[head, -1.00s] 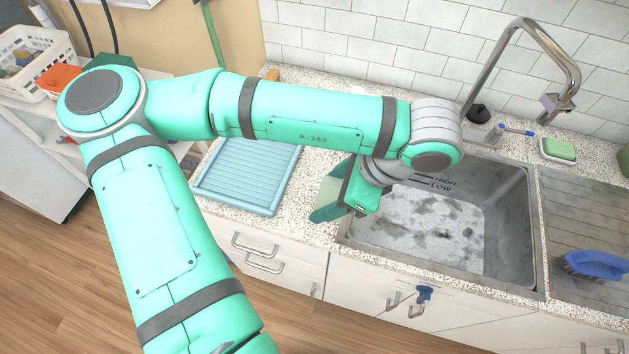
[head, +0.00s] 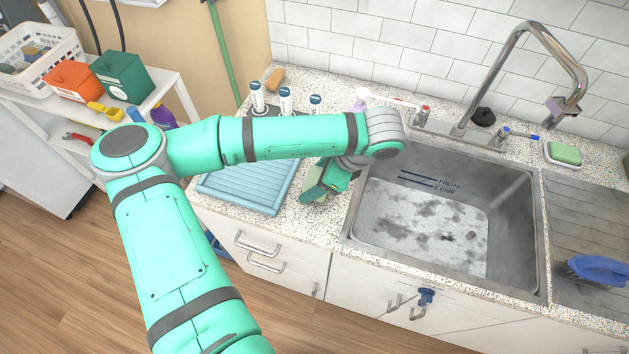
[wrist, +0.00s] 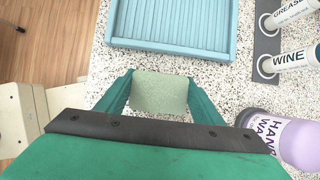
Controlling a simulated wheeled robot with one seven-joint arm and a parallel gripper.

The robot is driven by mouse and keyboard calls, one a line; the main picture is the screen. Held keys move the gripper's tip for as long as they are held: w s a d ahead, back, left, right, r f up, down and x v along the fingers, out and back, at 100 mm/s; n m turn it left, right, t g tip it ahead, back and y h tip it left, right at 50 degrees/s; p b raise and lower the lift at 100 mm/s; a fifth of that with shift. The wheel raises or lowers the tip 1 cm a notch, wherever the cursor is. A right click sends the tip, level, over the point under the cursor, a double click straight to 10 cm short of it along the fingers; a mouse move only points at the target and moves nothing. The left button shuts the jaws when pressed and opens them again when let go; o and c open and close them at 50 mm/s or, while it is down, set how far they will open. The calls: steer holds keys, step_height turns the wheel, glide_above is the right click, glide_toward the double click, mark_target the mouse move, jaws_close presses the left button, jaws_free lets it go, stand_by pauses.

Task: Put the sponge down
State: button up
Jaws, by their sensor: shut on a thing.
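The sponge (wrist: 160,92) is a pale grey-green block held between the two green fingers of my gripper (wrist: 160,98) in the wrist view. It is over the speckled counter (wrist: 262,92), just in front of the blue ribbed tray's near edge in that view. Whether its underside touches the counter cannot be told. In the head view my gripper (head: 316,190) is low over the counter strip between the blue tray (head: 240,188) and the sink (head: 420,225). My gripper hides most or all of the sponge there.
A purple hand-wash bottle (wrist: 297,143) stands close to my gripper's right in the wrist view. Labelled bottles (head: 285,101) stand behind the tray. A brighter green block (head: 565,153) lies in a dish right of the tap (head: 530,60). A blue brush (head: 598,268) lies on the drainboard.

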steer(key=shift+f, duration=0.5)
steer(key=shift+f, duration=0.45)
steer(key=shift+s+f, duration=0.1)
steer(key=shift+f, duration=0.15)
steer(key=o, duration=1.4)
steer(key=shift+d+f, duration=0.1)
steer(key=shift+s, duration=0.1)
steer(key=shift+r, duration=0.35)
steer(key=v, duration=1.2)
steer(key=shift+r, duration=0.45)
